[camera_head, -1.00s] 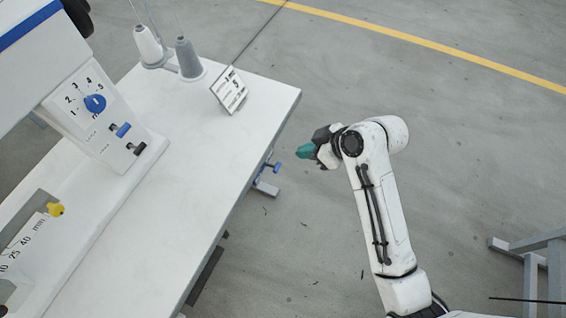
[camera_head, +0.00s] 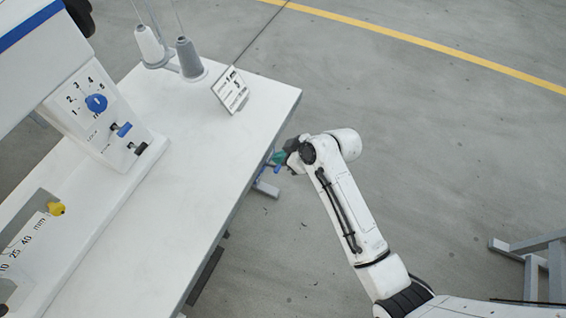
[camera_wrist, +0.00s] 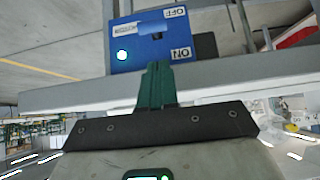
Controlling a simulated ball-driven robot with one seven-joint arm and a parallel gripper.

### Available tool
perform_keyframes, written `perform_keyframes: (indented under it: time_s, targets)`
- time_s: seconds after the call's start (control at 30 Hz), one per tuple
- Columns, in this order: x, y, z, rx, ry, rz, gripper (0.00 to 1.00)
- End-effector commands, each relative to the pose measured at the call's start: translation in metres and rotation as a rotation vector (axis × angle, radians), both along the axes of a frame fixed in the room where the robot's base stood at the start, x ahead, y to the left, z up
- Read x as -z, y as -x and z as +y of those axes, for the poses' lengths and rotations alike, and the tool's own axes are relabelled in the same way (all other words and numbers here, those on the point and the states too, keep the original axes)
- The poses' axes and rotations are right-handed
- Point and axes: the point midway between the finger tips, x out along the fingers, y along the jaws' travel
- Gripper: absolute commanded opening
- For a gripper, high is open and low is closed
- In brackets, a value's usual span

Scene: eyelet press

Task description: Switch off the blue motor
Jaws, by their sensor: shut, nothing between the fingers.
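The blue motor box (camera_wrist: 150,47) fills the upper middle of the wrist view, upside down. It bears a white OFF label (camera_wrist: 175,12) and a white ON label (camera_wrist: 181,54), with a small dark switch area between them. A lamp (camera_wrist: 122,55) on its face glows white-green. My gripper (camera_wrist: 157,68) is shut and empty, its green fingers pointing at the box near the ON label. Whether they touch it I cannot tell.
The white table (camera_head: 225,140) carries a machine with a blue dial (camera_head: 96,103), thread cones (camera_head: 188,58) and a sign card (camera_head: 230,90). A grey rail (camera_wrist: 60,97) crosses the wrist view by the box. Open floor lies right of the table.

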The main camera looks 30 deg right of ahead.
Motion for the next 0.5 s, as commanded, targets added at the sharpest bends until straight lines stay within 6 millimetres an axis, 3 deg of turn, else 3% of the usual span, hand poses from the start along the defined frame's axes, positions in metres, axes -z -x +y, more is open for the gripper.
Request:
perform_keyframes:
  time_s: [0.2, 0.5]
  targets:
    - [0.028, 0.003, -0.003, 0.004, 0.0, 0.004, 0.0]
    - [0.035, 0.003, -0.003, 0.004, 0.0, 0.002, 0.0]
